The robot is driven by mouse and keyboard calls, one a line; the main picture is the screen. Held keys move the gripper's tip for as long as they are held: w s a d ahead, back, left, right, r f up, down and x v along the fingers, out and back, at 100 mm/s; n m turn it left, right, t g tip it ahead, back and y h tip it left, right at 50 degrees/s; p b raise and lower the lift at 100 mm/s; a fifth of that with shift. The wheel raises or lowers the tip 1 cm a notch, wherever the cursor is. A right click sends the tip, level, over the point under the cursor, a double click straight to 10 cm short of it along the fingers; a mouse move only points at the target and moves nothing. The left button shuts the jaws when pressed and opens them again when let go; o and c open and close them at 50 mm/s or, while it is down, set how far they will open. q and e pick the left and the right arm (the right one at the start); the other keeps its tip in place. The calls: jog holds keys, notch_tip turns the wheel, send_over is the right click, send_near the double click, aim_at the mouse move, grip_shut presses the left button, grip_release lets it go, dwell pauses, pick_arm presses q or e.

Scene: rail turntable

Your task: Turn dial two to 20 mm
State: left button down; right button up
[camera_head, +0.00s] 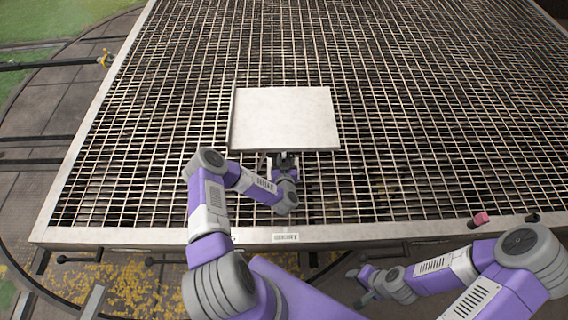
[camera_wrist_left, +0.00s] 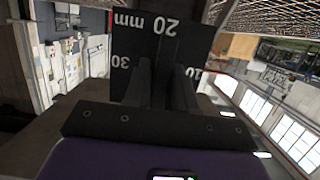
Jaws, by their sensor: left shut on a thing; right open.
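A pale flat-topped box (camera_head: 285,118) stands on the metal grating; its front face is mostly hidden in the head view. My left gripper (camera_head: 285,162) is at the front edge of this box. In the left wrist view a dark dial face (camera_wrist_left: 130,65) carries white marks: 20 mm at the top, 30 on the left and 10 on the right, partly covered. My left gripper (camera_wrist_left: 168,85) is shut on the dial knob (camera_wrist_left: 160,50) in front of that face. I cannot tell the dial's number or its exact setting. My right gripper (camera_head: 358,273) is open and empty, low in front of the grating.
The wide grating (camera_head: 420,130) is bare around the box. Its metal front edge (camera_head: 380,231) runs between my right gripper and the box. A small pink-red knob (camera_head: 480,219) stands at this edge on the right. Yellow leaves (camera_head: 140,290) lie on the floor at the front left.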

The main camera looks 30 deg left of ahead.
pick_arm(q)
jog(key=shift+f+n+t+h+b, duration=0.1)
jog(key=shift+n+t+h+b, duration=0.3)
jog(key=shift+n, duration=0.8)
jog(key=n+b, duration=0.1)
jog(key=n, duration=0.1)
jog(key=shift+n+t+h, duration=0.3)
jog(key=shift+h, duration=0.1)
jog(key=n, duration=0.2)
jog(key=n+t+h, duration=0.1)
jog(key=n, duration=0.2)
jog(key=shift+t, duration=0.3)
jog(key=n, duration=0.2)
jog(key=shift+n+t, duration=0.4)
jog(key=n+t, duration=0.1)
jog(key=n, duration=0.3)
grip_release()
